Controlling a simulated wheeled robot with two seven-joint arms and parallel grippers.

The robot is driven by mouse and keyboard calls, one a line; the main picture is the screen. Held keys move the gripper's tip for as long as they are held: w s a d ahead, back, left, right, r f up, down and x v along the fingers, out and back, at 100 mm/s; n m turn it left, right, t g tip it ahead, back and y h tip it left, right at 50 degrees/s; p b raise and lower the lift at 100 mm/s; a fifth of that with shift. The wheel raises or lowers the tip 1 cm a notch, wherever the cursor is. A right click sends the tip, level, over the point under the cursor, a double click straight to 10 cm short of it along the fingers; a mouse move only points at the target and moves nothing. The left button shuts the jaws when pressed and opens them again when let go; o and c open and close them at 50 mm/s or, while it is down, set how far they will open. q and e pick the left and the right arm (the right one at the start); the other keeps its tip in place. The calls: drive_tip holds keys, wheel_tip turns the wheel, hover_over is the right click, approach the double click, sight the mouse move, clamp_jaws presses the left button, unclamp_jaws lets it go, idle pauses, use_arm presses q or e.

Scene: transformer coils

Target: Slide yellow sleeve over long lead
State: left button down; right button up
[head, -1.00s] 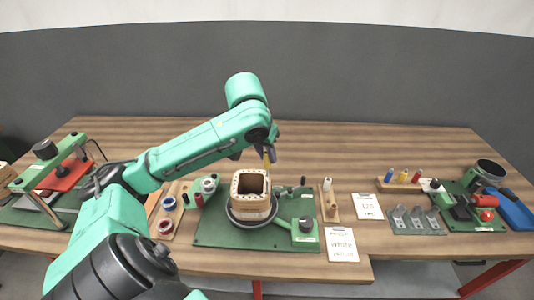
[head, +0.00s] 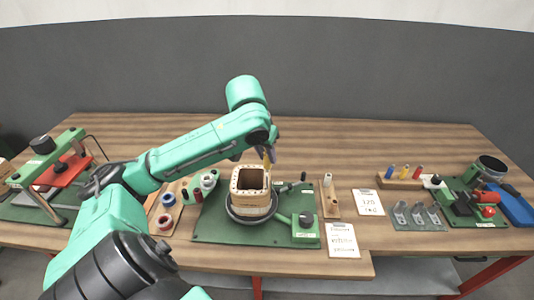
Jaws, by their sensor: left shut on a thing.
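My left gripper (head: 268,152) hangs just above the back right corner of the coil and points down. It is shut on a thin yellow sleeve (head: 267,163), which is mostly hidden by the fingers. The coil (head: 249,202) is a square, tan, hollow former standing upright on a dark round turntable. The sleeve's lower end is close to the coil's back right edge. The long lead is too small to make out, and I cannot tell whether the sleeve is around it. My right gripper is not in view.
The turntable sits on a green base plate (head: 215,228) with a green block (head: 304,228) at its right. Spools (head: 168,200) stand at the left. A wooden rack (head: 331,205), white cards (head: 342,240) and a rack of coloured cylinders (head: 400,182) are at the right. The table's back is clear.

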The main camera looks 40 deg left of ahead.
use_arm(q)
drive_tip(key=shift+f, duration=0.25)
drive_tip(key=shift+c, duration=1.2)
unclamp_jaws()
wheel_tip(320, 180, up, 8)
drive_tip(key=p, duration=0.9)
drive_tip(key=shift+r, duration=0.1)
